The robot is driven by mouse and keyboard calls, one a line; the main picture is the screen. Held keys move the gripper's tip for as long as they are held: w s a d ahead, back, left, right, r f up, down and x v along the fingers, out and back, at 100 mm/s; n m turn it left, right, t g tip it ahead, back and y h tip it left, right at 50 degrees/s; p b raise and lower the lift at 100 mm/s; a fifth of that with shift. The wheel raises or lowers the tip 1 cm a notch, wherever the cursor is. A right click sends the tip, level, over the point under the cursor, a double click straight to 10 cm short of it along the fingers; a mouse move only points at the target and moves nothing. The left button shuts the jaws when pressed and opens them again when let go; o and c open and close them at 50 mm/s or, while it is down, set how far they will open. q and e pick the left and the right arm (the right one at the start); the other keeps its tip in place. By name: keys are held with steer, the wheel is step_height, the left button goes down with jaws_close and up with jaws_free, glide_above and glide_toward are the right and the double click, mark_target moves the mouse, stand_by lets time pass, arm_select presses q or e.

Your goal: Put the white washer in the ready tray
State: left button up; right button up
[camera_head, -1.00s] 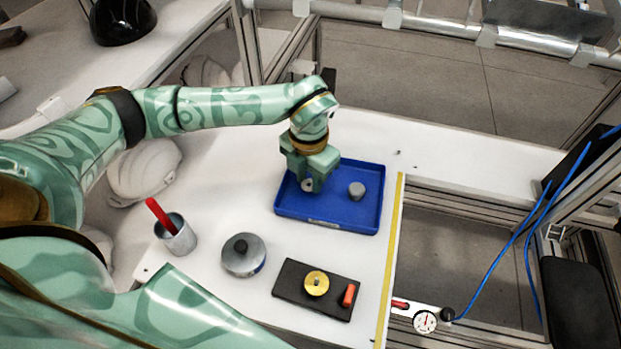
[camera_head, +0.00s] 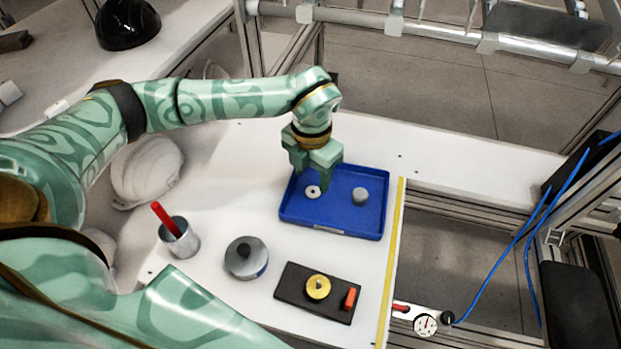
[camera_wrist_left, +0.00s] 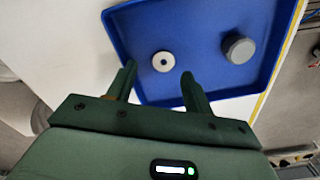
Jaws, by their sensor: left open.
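The white washer (camera_head: 313,191) lies flat in the left part of the blue tray (camera_head: 345,228). In the left wrist view the washer (camera_wrist_left: 163,62) is a white ring with a dark hole, seen beyond and between the fingertips. My left gripper (camera_head: 315,178) is open, just above the washer and apart from it. Its two fingers also show spread and empty in the left wrist view (camera_wrist_left: 158,75). My right gripper is not in view. The blue tray is the only tray I see; no label on it can be read.
A grey cylinder (camera_head: 360,195) stands in the tray's right part. In front are a dark plate (camera_head: 290,291) with a brass disc (camera_head: 317,287) and a red block (camera_head: 350,298), a metal knobbed disc (camera_head: 246,258), and a cup (camera_head: 180,240) with a red-handled tool. White shells lie left.

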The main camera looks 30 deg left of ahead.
mark_target(311, 190)
arm_select(q)
step_height(311, 190, up, 9)
steer(key=p, duration=0.2)
stand_by(0.3)
